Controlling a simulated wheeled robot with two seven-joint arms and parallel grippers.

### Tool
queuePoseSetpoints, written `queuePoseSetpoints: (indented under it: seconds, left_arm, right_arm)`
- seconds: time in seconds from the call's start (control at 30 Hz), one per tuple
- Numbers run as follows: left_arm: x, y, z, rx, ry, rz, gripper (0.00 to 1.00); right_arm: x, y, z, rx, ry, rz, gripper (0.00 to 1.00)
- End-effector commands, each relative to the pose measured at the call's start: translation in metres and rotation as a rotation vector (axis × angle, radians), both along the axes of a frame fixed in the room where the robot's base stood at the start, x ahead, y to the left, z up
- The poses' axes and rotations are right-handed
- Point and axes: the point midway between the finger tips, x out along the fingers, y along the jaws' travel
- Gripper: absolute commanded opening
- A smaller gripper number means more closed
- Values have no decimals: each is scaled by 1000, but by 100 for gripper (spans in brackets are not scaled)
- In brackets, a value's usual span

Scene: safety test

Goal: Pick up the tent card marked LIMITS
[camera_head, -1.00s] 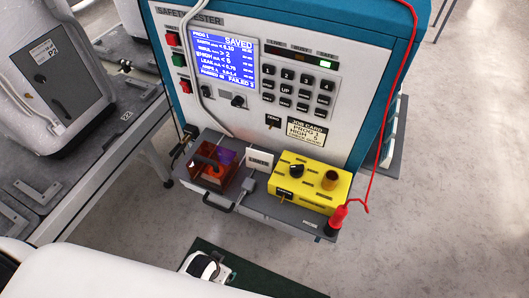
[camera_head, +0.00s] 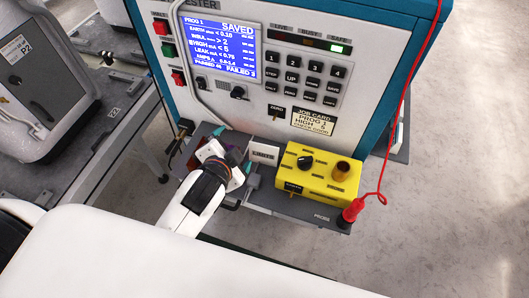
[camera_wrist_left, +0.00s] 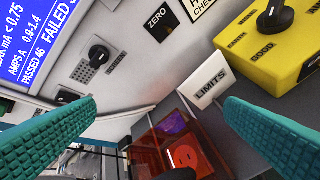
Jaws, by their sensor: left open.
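The tent card marked LIMITS (camera_head: 264,152) is small and white and stands on the grey shelf at the foot of the tester panel. It also shows in the left wrist view (camera_wrist_left: 207,87), beyond my fingertips and nearer the right-hand finger. My left gripper (camera_head: 233,150) is open and empty, just left of the card in the head view. Its two teal fingers (camera_wrist_left: 160,104) are spread wide in the wrist view, and the card is not in their grasp. My right gripper is in neither view.
A yellow box (camera_head: 322,176) with knobs stands close to the card's right. A red transparent box (camera_wrist_left: 183,150) is beside the card, mostly hidden behind my arm in the head view. A red probe (camera_head: 352,210) with its cable is at the shelf's right end. The tester panel (camera_head: 222,107) rises behind.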

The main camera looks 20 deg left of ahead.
Motion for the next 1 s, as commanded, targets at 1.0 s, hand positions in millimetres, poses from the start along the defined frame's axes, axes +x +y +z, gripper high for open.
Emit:
queuePoseSetpoints:
  seconds: [1.0]
  left_arm:
    - [50,-195,34,-1264,1263,692,93]
  right_arm:
    - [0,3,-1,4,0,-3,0]
